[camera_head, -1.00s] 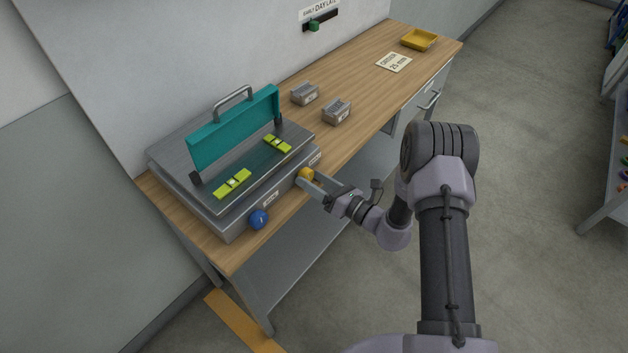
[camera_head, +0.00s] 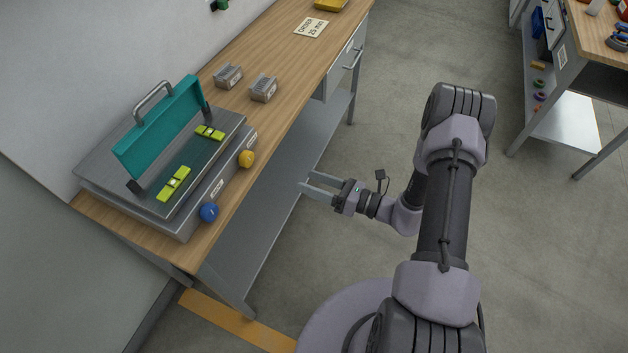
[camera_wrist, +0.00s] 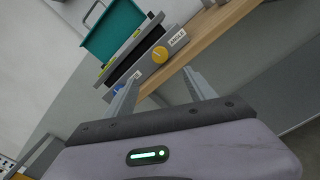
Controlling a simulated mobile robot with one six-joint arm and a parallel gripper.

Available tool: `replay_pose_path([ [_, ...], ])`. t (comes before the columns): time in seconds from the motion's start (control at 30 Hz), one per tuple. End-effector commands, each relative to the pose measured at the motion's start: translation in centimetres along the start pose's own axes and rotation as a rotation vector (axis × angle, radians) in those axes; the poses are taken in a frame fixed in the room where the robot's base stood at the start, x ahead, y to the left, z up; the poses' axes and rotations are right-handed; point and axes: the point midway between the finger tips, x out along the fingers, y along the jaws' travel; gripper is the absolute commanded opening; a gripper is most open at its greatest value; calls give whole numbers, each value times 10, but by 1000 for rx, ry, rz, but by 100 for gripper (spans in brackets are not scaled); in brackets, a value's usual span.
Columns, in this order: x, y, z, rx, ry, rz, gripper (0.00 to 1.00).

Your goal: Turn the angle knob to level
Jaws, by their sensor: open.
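A grey box-shaped machine (camera_head: 207,197) with a raised teal cover (camera_head: 160,128) sits on the workbench. A yellow knob (camera_head: 247,159) and a blue knob (camera_head: 208,212) are on its front face. In the wrist view the yellow knob (camera_wrist: 159,54) is beside a label reading ANGLE (camera_wrist: 178,37), and the blue knob is mostly hidden behind a finger. Two yellow-green spirit levels, one nearer (camera_head: 174,184) and one farther (camera_head: 210,132), lie on the machine's top; their bubbles are too small to read. My gripper (camera_head: 306,186) is open and empty, apart from the yellow knob, off the bench's front edge.
Two small grey containers (camera_head: 228,76) (camera_head: 264,88), an order card reading 25 mm (camera_head: 311,27) and a yellow tray (camera_head: 331,4) are on the bench. Another workbench (camera_head: 566,75) stands at right. The floor between is clear.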

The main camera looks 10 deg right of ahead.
Motion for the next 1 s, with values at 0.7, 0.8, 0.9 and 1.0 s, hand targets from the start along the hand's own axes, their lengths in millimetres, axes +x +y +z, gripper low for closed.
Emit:
replay_pose_path([
  [0.7, 7, -3, -9, -530, 1, 4, 64],
  [0.8, 30, -1, -8, -528, 1, 7, 64],
  [0.9, 62, -1, -8, -529, 1, 9, 64],
  [1.0, 92, -1, -8, -529, 1, 8, 64],
])
